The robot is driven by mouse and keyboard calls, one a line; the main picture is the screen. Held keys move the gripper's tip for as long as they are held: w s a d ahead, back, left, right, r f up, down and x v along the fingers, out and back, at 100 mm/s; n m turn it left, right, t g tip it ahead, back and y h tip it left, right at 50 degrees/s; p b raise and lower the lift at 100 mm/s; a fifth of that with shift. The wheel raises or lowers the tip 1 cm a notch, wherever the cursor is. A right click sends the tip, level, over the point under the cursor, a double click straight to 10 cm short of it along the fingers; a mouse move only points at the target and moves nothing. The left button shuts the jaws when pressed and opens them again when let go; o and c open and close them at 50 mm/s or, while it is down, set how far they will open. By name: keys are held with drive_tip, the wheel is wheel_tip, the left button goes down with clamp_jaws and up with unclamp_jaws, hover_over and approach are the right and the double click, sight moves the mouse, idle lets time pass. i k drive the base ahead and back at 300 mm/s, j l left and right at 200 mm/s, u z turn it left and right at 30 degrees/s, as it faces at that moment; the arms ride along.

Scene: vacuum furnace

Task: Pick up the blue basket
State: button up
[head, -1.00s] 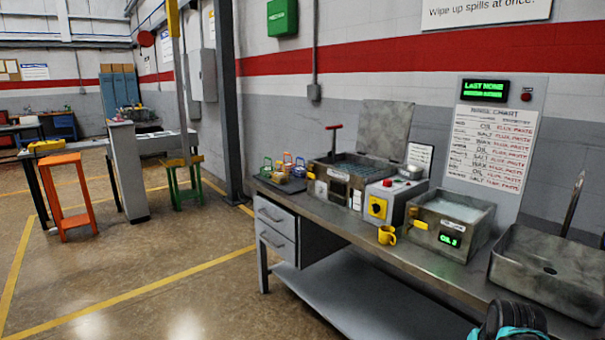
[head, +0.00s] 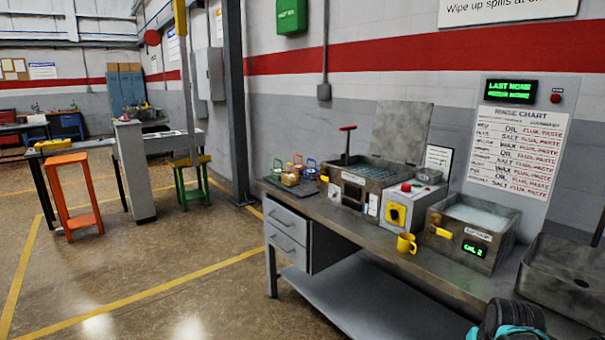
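A group of small baskets with looped handles stands on a dark tray (head: 290,189) at the left end of the steel bench. The blue basket (head: 311,172) appears at the right of the group, with a blue handle. A green-handled basket (head: 279,170) is at the left, a yellow one (head: 290,179) in front, and a reddish one behind; they overlap and are small in view. My gripper's fingers are not visible; only a black and teal part of my arm shows at the bottom right, far from the baskets.
The bench (head: 375,237) carries an open-lidded tank (head: 360,185), a control box with a yellow switch (head: 397,212), a yellow mug (head: 406,243), a second tank (head: 470,235) and a sink (head: 565,285). Drawers (head: 287,233) hang below its left end. Open floor lies left, with an orange stool (head: 72,195) beyond.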

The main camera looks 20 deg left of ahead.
sight(309, 174)
drive_tip(key=i+j+u, duration=0.1)
drive_tip(key=i+j, duration=0.3)
drive_tip(key=j, duration=0.25)
drive_tip(key=i+j+u, duration=0.1)
drive_tip(key=i+j, duration=0.3)
drive_tip(key=j, duration=0.25)
drive_tip(key=i+j+u, duration=0.1)
drive_tip(key=i+j, duration=0.35)
drive_tip(key=j, duration=0.15)
